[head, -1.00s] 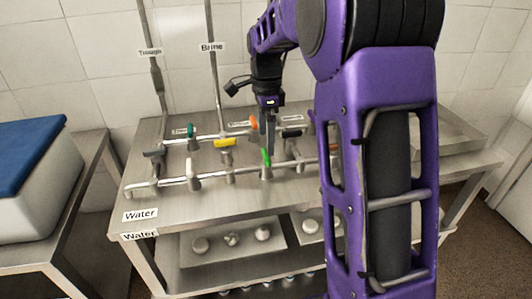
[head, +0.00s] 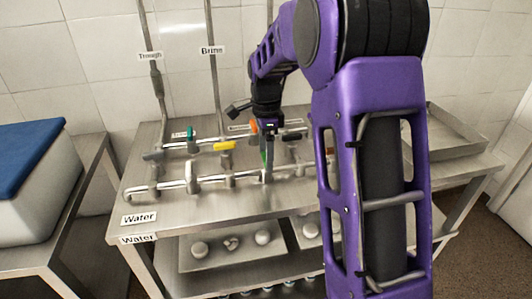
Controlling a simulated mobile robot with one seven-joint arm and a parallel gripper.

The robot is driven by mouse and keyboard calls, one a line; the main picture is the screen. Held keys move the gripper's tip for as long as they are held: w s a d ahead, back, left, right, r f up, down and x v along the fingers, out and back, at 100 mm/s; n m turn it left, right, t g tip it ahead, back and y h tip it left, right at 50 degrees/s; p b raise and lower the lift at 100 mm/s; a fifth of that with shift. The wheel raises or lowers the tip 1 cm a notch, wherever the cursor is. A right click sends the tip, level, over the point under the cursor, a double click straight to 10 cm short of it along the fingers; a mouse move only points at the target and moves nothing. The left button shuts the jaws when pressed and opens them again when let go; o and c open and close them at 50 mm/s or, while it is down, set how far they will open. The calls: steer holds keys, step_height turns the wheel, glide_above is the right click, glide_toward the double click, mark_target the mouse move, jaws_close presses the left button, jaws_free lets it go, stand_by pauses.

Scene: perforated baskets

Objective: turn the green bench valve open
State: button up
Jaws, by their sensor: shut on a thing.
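The green valve handle (head: 264,160) stands on the front pipe of the steel bench (head: 200,204), near the middle. It is mostly hidden by my gripper (head: 268,158). My gripper points down from above and its fingers are shut on the green handle. The exact contact between fingers and handle is too small to make out.
Close by are an orange handle (head: 254,126), a yellow handle (head: 222,146), a teal handle (head: 191,132) and a white handle (head: 191,170). A dark handle (head: 292,137) is to the right. An empty tray (head: 446,137) lies at the right. My arm hides the bench's right part.

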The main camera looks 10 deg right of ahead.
steer(key=shift+c, duration=1.4)
steer(key=shift+r, duration=0.1)
steer(key=n+p, duration=0.2)
steer(key=n, duration=0.2)
steer(key=n+p, duration=0.1)
steer(key=n, duration=0.3)
steer(key=shift+n+p, duration=0.3)
steer(key=shift+p, duration=0.05)
steer(key=n+p, duration=0.1)
steer(key=n, duration=0.3)
steer(key=shift+n+p, duration=0.65)
steer(key=shift+n, duration=2.05)
steer(key=o, duration=1.2)
